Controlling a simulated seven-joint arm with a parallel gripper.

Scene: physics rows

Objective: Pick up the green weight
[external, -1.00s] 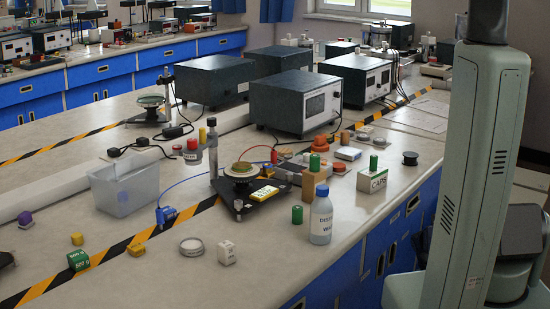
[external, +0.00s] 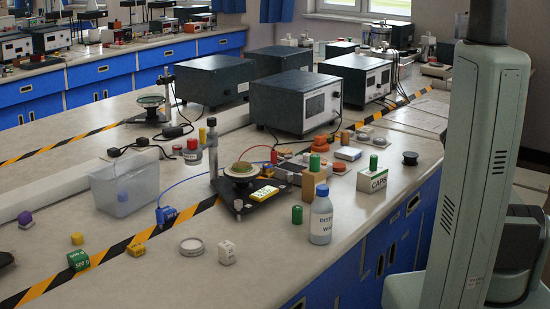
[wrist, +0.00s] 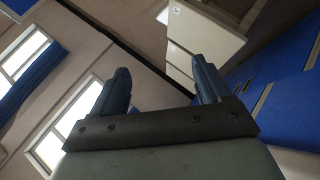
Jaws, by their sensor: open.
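The green weight (external: 78,260) is a small green block with white lettering that seems to read 500 g. It lies at the near left of the bench, beside the black-and-yellow striped tape. My gripper (wrist: 161,76) shows only in the wrist view, with its two blue-grey fingers apart and nothing between them. That view faces windows, wall and blue cabinet fronts, and the weight is not in it. My gripper is outside the external view, so its distance from the weight cannot be judged.
A yellow block (external: 77,238) and an orange-yellow block (external: 136,249) lie near the weight. A round dish (external: 191,246), a white block (external: 227,253) and a bottle (external: 321,216) stand to the right. A translucent bin (external: 107,200) stands behind.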

